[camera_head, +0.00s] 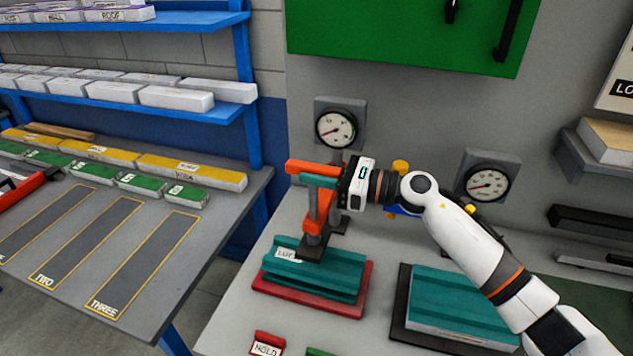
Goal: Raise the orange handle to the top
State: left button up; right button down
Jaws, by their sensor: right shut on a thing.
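The orange handle (312,167) is a bar at the upper end of a small press-like stand, left of my right arm. An orange upright (318,211) and a dark post stand below it. My right gripper (335,178) comes in from the right and is shut on the orange handle. The gripper body hides the handle's right end. A teal bar (318,181) shows just under the handle. Below the stand lies a teal ribbed panel (338,274) with a small white label, on a red base (312,304). My left gripper is not in view.
Round gauges hang on the wall behind, one left (336,127) and one right (487,184). A second teal panel (465,305) lies on a dark tray at right. A red block marked HOLD (267,344) is in front. A table with marked lanes (85,240) stands left.

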jog(key=shift+r, duration=0.45)
jog(key=c, duration=1.5)
grip_release()
jog(key=shift+c, duration=0.2)
jog(key=shift+o, duration=1.4)
jog(key=shift+f, duration=0.15)
jog(key=shift+b+v, duration=2.5)
jog(key=shift+v, duration=3.5)
